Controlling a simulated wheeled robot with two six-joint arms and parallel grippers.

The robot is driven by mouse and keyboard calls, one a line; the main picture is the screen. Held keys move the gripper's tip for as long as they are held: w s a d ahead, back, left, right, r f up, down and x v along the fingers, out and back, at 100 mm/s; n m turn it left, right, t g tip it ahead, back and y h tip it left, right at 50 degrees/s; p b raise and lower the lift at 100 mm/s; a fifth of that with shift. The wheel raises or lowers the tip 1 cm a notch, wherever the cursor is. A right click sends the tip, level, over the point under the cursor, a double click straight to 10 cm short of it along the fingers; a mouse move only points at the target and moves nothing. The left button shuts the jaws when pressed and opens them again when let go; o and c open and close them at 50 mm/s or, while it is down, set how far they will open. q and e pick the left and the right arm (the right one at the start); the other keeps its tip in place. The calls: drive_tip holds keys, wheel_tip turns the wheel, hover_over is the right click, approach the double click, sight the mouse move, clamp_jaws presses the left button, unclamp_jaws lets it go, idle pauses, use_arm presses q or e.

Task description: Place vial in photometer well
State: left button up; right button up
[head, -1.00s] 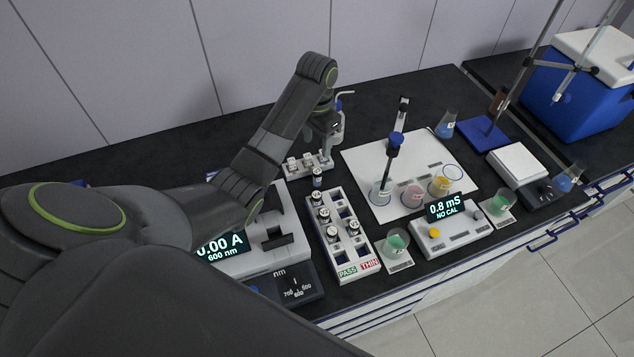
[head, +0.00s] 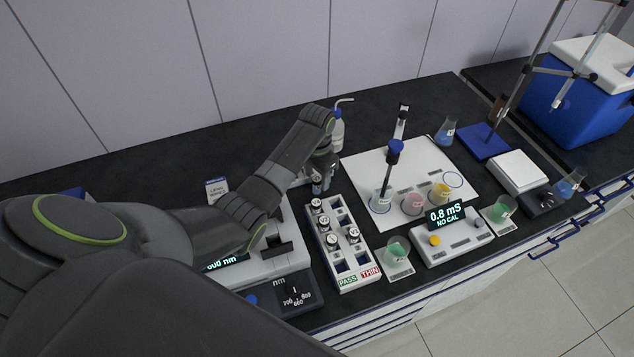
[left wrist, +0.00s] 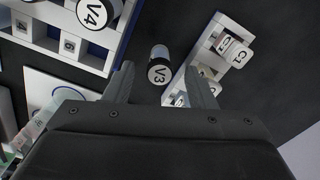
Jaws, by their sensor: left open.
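The same vial also shows in the head view (head: 317,184), just beyond the vial rack. My left gripper (left wrist: 160,82) is open, with its fingers on either side of V3 in the left wrist view; I cannot tell whether they touch it. In the head view the left gripper (head: 325,176) is low beside the vial. The photometer (head: 283,268) is left of the rack, its display largely hidden by my left arm. A dark slot shows on its top. My right gripper is not in view.
The vial rack (head: 345,268), marked PASS and THIN, holds several capped vials. A small white rack (left wrist: 205,55) with cuvettes labelled C is close to the gripper. A wash bottle (head: 337,132) stands behind. A white mat with beakers is to the right.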

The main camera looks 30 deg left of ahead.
use_arm(q)
drive_tip(key=shift+f, duration=0.85)
clamp_jaws()
